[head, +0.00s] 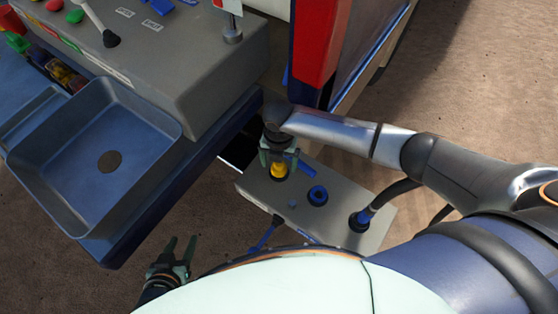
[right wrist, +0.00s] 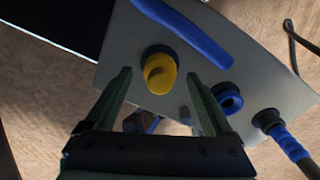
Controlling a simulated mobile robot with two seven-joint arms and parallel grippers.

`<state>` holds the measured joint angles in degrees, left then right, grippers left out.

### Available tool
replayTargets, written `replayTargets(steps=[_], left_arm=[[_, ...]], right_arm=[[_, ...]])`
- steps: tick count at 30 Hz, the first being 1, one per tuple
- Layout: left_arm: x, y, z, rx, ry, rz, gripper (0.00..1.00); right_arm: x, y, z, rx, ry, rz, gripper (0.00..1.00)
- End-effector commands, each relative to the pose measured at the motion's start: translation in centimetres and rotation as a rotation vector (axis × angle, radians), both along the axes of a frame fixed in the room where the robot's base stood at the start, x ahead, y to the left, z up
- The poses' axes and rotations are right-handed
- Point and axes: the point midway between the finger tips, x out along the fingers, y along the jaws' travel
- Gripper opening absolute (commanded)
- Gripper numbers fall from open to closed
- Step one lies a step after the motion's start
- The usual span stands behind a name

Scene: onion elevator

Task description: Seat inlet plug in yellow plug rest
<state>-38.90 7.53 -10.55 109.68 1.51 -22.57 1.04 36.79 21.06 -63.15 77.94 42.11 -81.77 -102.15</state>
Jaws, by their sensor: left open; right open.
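A short yellow cylinder (right wrist: 160,72) stands on the grey panel (head: 343,219) in a dark blue ring. It also shows in the head view (head: 278,170), just below my right gripper (head: 278,158). My right gripper is open and empty, its fingers (right wrist: 158,90) to either side of the yellow cylinder in the picture; I cannot tell whether they touch it. A blue-sleeved plug (right wrist: 282,138) with a dark cable is at the panel's right end. I cannot tell for certain which part is the inlet plug and which the rest. My left gripper (head: 181,246) is open and empty, over the ground.
An empty blue ring socket (head: 317,195) lies right of the yellow cylinder. A blue bar (right wrist: 185,30) lies along the panel's far edge, and a blue lever (head: 265,238) is at its near edge. A blue sink (head: 98,135) and a grey control box stand left. A red post (head: 308,50) rises behind.

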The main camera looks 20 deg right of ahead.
Motion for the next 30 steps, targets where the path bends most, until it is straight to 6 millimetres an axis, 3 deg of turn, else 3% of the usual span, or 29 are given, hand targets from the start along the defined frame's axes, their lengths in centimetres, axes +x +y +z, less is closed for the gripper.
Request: replayTargets(steps=[7, 21, 30], left_arm=[[0.0, 0.0, 0.3, 0.0, 0.0, 0.0, 0.5], [0.0, 0.0, 1.1, 0.0, 0.0, 0.0, 0.5], [0.0, 0.0, 1.2, 0.0, 0.0, 0.0, 0.5]], right_arm=[[0.1, 0.0, 1.7, 0.001, -0.003, 0.001, 0.88], [0.1, 0.0, 11.0, 0.001, -0.003, 0.0, 0.88], [0.0, 0.0, 12.5, 0.0, 0.0, 0.0, 0.88]])
